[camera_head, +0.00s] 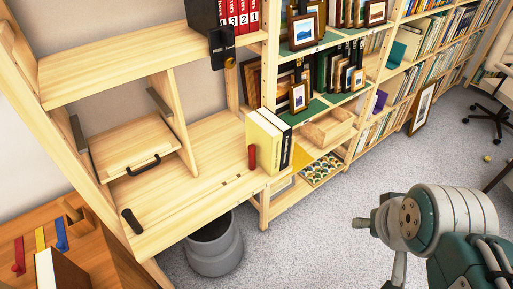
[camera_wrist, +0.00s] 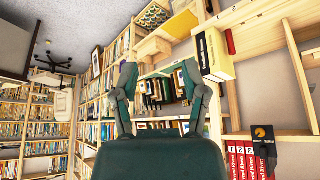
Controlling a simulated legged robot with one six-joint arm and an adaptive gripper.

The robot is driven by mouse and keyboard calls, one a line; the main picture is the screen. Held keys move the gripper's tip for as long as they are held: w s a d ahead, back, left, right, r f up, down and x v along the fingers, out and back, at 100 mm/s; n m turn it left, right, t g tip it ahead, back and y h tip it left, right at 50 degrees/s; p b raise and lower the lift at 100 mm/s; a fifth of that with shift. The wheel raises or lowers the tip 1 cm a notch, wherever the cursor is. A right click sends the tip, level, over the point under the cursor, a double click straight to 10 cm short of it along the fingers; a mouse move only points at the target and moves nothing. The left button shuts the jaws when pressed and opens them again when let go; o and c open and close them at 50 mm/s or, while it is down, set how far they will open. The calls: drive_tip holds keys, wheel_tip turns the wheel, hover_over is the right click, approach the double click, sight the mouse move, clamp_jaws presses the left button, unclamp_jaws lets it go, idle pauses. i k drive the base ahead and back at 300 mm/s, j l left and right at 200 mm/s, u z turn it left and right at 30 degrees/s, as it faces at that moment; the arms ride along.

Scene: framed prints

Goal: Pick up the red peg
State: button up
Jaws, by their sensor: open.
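The red peg (camera_head: 252,157) stands upright on the wooden desk surface (camera_head: 190,205), close to the left side of two upright books (camera_head: 268,140), one yellow and one black.
A black cylinder (camera_head: 131,221) lies at the desk's front left. A wooden box with a black handle (camera_head: 143,165) is behind it. A grey bin (camera_head: 215,248) stands below the desk. Shelves with books and framed prints (camera_head: 303,31) line the wall. The grey floor (camera_head: 320,225) before them is clear.

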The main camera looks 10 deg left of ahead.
sight(252, 147)
drive_tip(key=i+u, duration=0.3)
drive_tip(key=i+l+u, duration=0.15)
drive_tip(key=i+u, duration=0.15)
drive_tip(key=i+l+u, duration=0.15)
drive_tip(key=u, duration=0.3)
drive_tip(key=i+l+u, duration=0.3)
drive_tip(key=u, duration=0.15)
